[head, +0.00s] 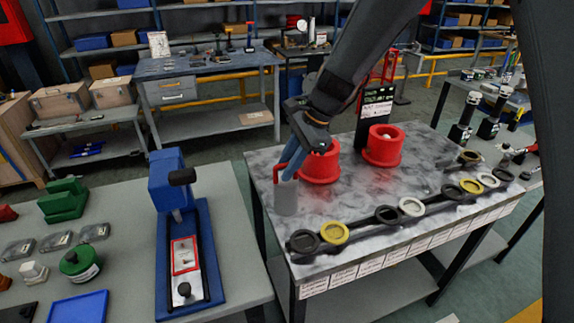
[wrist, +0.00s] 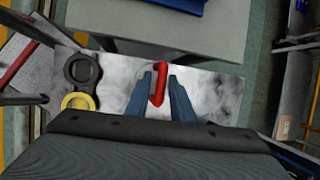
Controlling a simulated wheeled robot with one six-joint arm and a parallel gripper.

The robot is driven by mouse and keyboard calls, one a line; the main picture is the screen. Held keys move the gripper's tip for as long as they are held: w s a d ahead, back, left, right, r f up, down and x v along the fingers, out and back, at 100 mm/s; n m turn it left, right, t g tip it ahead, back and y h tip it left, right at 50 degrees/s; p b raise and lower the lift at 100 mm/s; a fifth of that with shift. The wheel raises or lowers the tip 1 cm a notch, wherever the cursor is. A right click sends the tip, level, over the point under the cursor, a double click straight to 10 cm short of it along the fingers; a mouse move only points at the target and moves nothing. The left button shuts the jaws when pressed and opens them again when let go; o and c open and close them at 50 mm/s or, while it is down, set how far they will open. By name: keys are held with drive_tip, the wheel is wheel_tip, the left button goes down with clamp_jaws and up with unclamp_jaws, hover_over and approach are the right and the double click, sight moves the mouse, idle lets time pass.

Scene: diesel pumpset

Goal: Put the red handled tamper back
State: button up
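A grey cylinder (head: 286,198) with a red handle (head: 277,173) stands upright at the left end of the marble-topped table (head: 350,210); it looks like the red handled tamper. My gripper (head: 288,172) points down at it with blue fingers by the handle. In the wrist view the red handle (wrist: 159,84) lies between my two blue fingers (wrist: 162,92), with gaps showing, so the gripper is open. The grey body is mostly hidden there. I cannot tell how deep the fingers reach.
Two red round pieces (head: 319,168) (head: 383,146) stand behind on the table. A row of black, yellow and white rings (head: 411,207) lines its front edge above labels. A blue press (head: 178,205) stands on the bench at left. The table's middle is clear.

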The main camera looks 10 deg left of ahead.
drive_tip(key=shift+o, duration=0.4)
drive_tip(key=shift+r, duration=0.1)
drive_tip(key=shift+r, duration=0.2)
drive_tip(key=s+b+v, duration=0.1)
drive_tip(key=b+v, duration=0.2)
drive_tip(key=v, duration=0.9)
drive_tip(key=s+d+f+n+h, duration=0.1)
drive_tip(key=s+d+f+n, duration=0.2)
drive_tip(key=d, duration=0.6)
drive_tip(key=s+d+f+n+t+h, duration=0.1)
drive_tip(key=s+d+f+n+h, duration=0.1)
drive_tip(key=s+d+f+n, duration=0.2)
drive_tip(key=s+d+f+n+h, duration=0.2)
drive_tip(key=s+d+f+n, duration=0.2)
drive_tip(key=s+d+f, duration=0.4)
drive_tip(key=s+d, duration=0.1)
drive_tip(key=d, duration=0.5)
drive_tip(key=shift+f+t, duration=0.2)
drive_tip(key=shift+t, duration=0.1)
